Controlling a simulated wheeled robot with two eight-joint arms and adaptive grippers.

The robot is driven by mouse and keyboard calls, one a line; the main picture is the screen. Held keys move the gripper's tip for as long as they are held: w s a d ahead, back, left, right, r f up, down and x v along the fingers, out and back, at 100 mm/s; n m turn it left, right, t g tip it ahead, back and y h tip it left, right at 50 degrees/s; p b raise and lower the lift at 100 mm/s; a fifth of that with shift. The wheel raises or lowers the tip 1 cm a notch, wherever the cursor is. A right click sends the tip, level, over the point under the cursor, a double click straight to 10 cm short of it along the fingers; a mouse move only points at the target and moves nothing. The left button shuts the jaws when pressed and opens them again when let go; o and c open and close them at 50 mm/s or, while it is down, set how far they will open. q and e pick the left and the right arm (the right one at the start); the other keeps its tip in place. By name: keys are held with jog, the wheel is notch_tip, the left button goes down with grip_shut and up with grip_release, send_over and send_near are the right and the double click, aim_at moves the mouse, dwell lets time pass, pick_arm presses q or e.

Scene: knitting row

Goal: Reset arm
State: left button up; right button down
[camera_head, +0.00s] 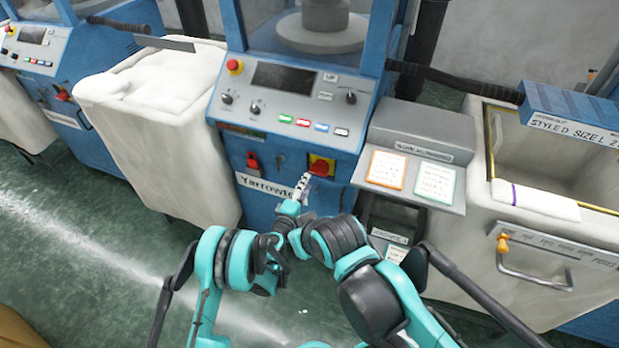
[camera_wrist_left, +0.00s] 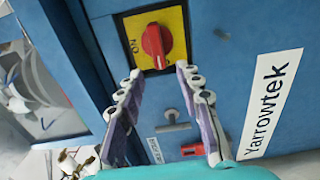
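My left gripper (camera_head: 301,187) reaches up to the front of the blue machine, just below a red rotary switch on a yellow plate (camera_head: 321,165). In the left wrist view the two fingers of the left gripper (camera_wrist_left: 160,72) are spread apart with nothing between them. The red switch knob (camera_wrist_left: 153,44) is just beyond the fingertips, and an "ON" mark shows beside it. I see no contact between fingers and knob. My right arm (camera_head: 370,290) comes in from the lower right and crosses close to the left arm; its gripper cannot be made out.
The control panel (camera_head: 300,109) with buttons is above the switch. A "Yarrowtek" label (camera_wrist_left: 272,105) is beside it. A white fabric bin (camera_head: 160,150) stands left, and a shelf with two cards (camera_head: 405,180) and a second bin (camera_head: 545,235) are right. Green floor is open at left.

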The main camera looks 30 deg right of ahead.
pick_arm(q)
jog(key=shift+v, duration=0.8)
jog(key=w+a+r+m, duration=0.2)
jog(key=w+a+r, duration=0.15)
jog(key=r, duration=0.45)
jog(key=s+a+r+m+g+y, duration=0.1)
jog(key=s+a+r+m+y, duration=0.1)
jog(key=a+r, duration=0.6)
jog(key=s+a+r+m+g+y, duration=0.1)
jog(key=s+a+r+m+y, duration=0.15)
jog(key=a+r, duration=0.5)
jog(key=s+a+f+m+g+y, duration=0.1)
jog(key=s+a+y, duration=0.3)
jog(key=s+a, duration=0.8)
jog(key=s+a+f+g+y, duration=0.1)
jog(key=s+a+f+y, duration=0.3)
jog(key=s+a, duration=0.8)
jog(key=a+y, duration=0.1)
jog(key=a, duration=0.5)
jog(key=shift+a+m+g, duration=0.3)
jog(key=shift+m, duration=0.05)
